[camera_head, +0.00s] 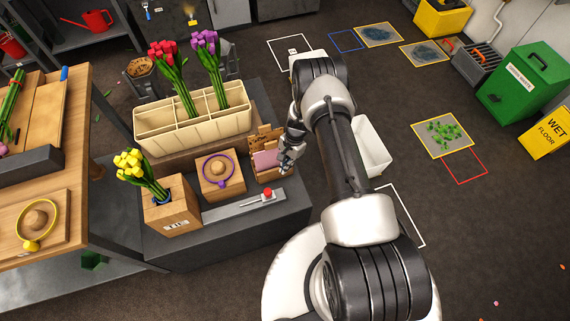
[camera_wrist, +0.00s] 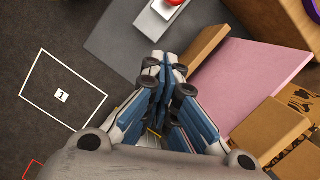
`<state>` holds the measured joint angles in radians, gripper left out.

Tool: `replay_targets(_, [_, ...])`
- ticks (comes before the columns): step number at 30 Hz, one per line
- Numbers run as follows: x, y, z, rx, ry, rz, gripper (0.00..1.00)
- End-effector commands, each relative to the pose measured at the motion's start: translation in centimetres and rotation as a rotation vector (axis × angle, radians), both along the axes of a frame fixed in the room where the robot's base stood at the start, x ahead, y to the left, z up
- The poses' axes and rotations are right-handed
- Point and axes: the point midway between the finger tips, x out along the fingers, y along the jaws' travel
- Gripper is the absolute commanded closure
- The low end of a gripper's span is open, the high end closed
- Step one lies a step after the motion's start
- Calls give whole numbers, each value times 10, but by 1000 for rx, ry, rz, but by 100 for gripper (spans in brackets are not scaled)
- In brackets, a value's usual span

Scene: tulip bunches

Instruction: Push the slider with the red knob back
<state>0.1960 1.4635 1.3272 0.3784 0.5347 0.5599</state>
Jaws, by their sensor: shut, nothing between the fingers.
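The slider's red knob (camera_head: 267,194) stands near the right end of a flat pale metal rail (camera_head: 232,209), on the front part of the dark grey bench. In the wrist view the red knob (camera_wrist: 174,3) is cut off by the top edge, with a piece of the pale rail (camera_wrist: 157,23) beneath it. My gripper (camera_head: 286,164) is shut and empty. It is near the bench's right edge, farther back than the knob and apart from it. In the wrist view its fingertips (camera_wrist: 166,68) point up toward the knob.
A cardboard box with a pink sheet (camera_head: 265,160) stands close beside my gripper. A wooden block with a purple ring (camera_head: 218,184) and a wooden box of yellow tulips (camera_head: 171,214) stand left. A cream divided crate (camera_head: 172,137) holds red and purple tulips behind.

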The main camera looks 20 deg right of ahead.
Motion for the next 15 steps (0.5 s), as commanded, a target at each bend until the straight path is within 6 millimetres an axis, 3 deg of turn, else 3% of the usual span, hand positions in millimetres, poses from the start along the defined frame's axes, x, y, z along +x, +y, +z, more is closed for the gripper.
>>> replay_targets(1, [-2,3,-16,0,2,1,100])
replay_targets(8, [-7,13,-61,1,1,2,100])
replay_targets(15, [-21,43,-56,1,1,3,100])
